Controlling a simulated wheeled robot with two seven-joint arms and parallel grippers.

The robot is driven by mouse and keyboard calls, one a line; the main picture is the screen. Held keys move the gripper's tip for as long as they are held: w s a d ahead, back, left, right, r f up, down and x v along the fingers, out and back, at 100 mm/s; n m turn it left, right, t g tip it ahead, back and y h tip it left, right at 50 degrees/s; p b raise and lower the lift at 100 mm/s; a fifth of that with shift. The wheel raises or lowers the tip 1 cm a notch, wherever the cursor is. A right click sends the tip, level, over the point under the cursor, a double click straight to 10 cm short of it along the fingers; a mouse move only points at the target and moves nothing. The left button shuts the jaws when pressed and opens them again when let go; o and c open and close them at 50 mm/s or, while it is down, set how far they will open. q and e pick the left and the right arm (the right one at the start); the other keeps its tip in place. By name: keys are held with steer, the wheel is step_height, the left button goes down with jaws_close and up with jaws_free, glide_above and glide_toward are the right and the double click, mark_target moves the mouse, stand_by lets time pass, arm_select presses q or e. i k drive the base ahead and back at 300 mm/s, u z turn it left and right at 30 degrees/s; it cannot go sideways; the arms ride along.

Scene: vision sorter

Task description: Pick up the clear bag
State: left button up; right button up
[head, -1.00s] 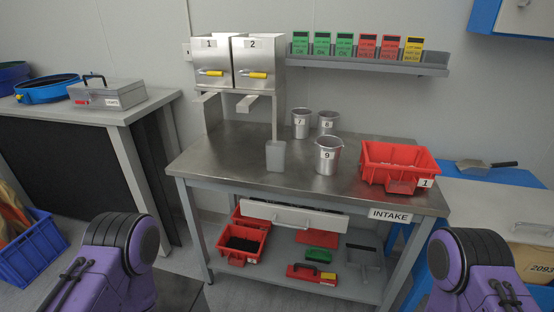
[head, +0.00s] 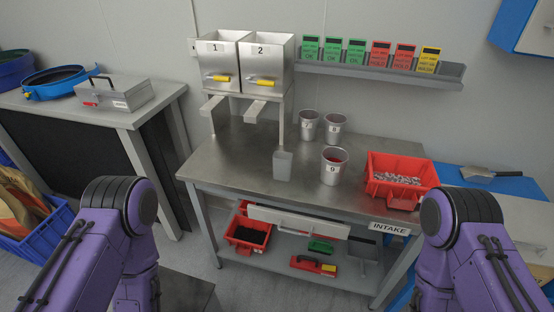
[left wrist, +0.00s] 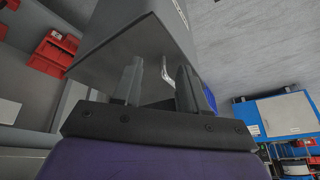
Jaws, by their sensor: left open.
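I cannot make out a clear bag for certain in any view. A translucent grey, open-topped container (head: 283,165) stands at the front of the steel table (head: 230,160), below the hoppers; I cannot tell if it is a bag. My left gripper (left wrist: 158,85) shows in the left wrist view with its two dark fingers apart and nothing between them. A large grey surface lies beyond the fingers. In the head view only my purple arms show; both grippers are out of view.
Steel cups 7 (head: 308,125), 8 (head: 334,127) and 9 (head: 333,166) stand on the table. A red bin (head: 404,167) of small pieces sits at its right. Two hoppers (head: 243,62) stand at the back. A grey case (head: 113,94) lies on the left bench.

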mark_target(282, 161)
steer(key=z, duration=0.35)
steer(key=i, duration=0.75)
steer(key=z, duration=0.5)
